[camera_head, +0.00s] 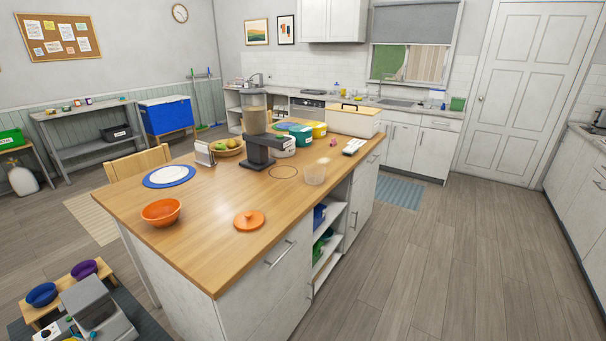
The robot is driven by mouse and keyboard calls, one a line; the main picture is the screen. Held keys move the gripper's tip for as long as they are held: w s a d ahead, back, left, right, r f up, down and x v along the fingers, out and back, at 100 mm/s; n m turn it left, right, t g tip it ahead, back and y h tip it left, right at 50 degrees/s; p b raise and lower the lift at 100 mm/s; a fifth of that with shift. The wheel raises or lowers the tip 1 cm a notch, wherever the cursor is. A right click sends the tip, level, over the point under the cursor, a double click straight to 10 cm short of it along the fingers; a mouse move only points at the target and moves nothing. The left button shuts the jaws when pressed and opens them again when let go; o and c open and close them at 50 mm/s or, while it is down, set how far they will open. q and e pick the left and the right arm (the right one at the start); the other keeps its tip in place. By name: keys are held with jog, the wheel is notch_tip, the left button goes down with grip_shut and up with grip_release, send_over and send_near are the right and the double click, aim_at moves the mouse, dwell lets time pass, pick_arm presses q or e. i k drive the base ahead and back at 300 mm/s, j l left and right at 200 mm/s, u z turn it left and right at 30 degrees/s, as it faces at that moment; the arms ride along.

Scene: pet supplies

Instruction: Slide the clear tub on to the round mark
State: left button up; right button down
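The clear tub (315,173) is a small see-through container standing upright near the right edge of the wooden island top (205,235). The round mark (283,172) is a thin dark ring on the same top, just left of the tub. The tub looks beside the ring, with little space between them. Nothing stands inside the ring. Neither of my grippers shows in this view.
A tall dispenser (255,115) stands just left of the mark, its dark base close to the ring. An orange lid (249,220) and an orange bowl (161,212) sit nearer. A teal container (301,136) and white remote-like object (354,146) are farther back. The wood between lid and mark is clear.

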aim_at(314, 175)
jog(key=i+l+u, duration=0.3)
jog(key=u, duration=0.15)
jog(key=i+l+u, duration=0.25)
jog(key=l+u, duration=0.15)
jog(key=i+l+u, duration=0.15)
jog(key=l, duration=0.15)
jog(key=l+u, duration=0.1)
jog(key=l, duration=0.2)
jog(key=i+l+u, duration=0.15)
jog(key=l, duration=0.2)
